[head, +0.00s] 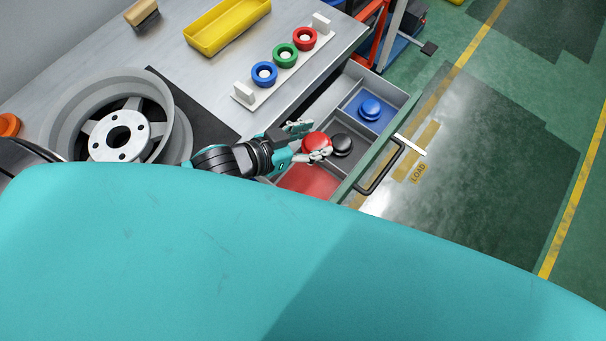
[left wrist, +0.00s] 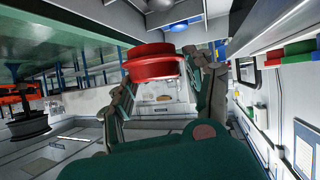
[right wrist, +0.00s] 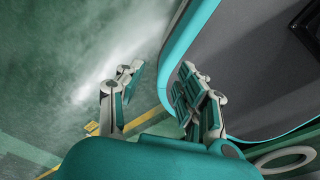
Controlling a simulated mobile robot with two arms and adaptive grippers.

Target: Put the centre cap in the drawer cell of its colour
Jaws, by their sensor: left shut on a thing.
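My left gripper (head: 311,139) is shut on a red centre cap (head: 317,144) and holds it over the open drawer (head: 405,100). The cap also shows between the fingers in the left wrist view (left wrist: 152,68). The drawer has a blue cell (head: 384,117) with a blue cap (head: 370,107), a dark grey cell (head: 345,163) with a black cap (head: 342,146), and a red cell (head: 310,181). The visible part of the red cell is bare; its near part is hidden by my body. My right gripper (right wrist: 158,78) is open and empty, with floor behind it.
On the bench stand a wheel (head: 120,130), a yellow tray (head: 226,24), a brush (head: 142,14) and a white rack (head: 272,85) with blue, green and red rings. The drawer's black handle (head: 384,172) sticks out toward clear floor.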

